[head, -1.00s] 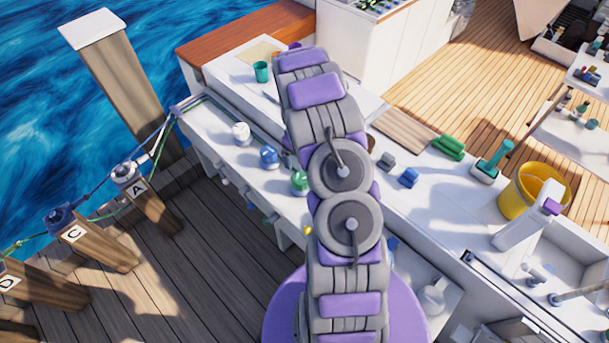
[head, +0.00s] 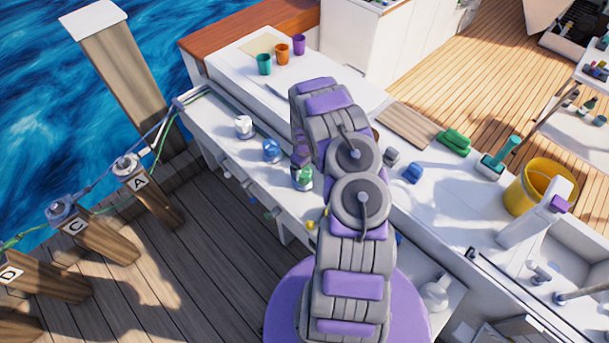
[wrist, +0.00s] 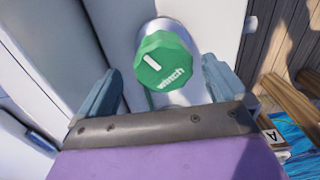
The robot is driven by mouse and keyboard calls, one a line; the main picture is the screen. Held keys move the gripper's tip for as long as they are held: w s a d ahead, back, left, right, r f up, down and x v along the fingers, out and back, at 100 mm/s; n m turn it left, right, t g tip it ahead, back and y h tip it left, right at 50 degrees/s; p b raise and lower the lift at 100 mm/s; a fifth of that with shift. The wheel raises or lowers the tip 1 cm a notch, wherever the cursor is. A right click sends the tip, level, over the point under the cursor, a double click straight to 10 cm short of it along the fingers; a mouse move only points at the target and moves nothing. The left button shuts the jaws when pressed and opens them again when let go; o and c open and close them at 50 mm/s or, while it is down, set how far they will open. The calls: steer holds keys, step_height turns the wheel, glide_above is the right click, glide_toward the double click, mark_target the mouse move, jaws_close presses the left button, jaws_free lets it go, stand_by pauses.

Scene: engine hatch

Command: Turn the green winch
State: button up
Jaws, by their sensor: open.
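The green winch (head: 304,178) stands on the white side deck, at the near end of a row with a white and a blue one. In the wrist view, its green cap (wrist: 165,62) has a white mark and the word "winch", on a pale metal drum. My gripper (wrist: 162,72) is open, with one blue-grey finger on each side of the winch. I cannot tell whether either finger touches it. In the head view my arm bends down to the winch, and my gripper is mostly hidden behind the arm.
The white winch (head: 244,126) and blue winch (head: 271,151) stand further along the same ledge. Teal, orange and purple cups (head: 282,54) stand beyond. A yellow bucket (head: 538,188) is at the right. Mooring posts (head: 143,190) line the dock at the left.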

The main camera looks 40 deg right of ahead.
mark_target(303, 172)
steer(key=shift+a+f+b, duration=0.2)
steer(key=shift+f+b, duration=0.2)
steer(key=shift+f, duration=1.9)
steer(key=shift+d, duration=0.1)
steer(key=shift+c, duration=0.4)
steer(key=c, duration=0.9)
steer(key=shift+m, duration=0.3)
steer(key=shift+m+b, duration=0.5)
steer(key=shift+m, duration=0.1)
steer(key=shift+w+m+b, duration=0.1)
steer(key=shift+m+b, duration=0.45)
steer(key=shift+m, duration=2.65)
steer(key=shift+r, duration=0.1)
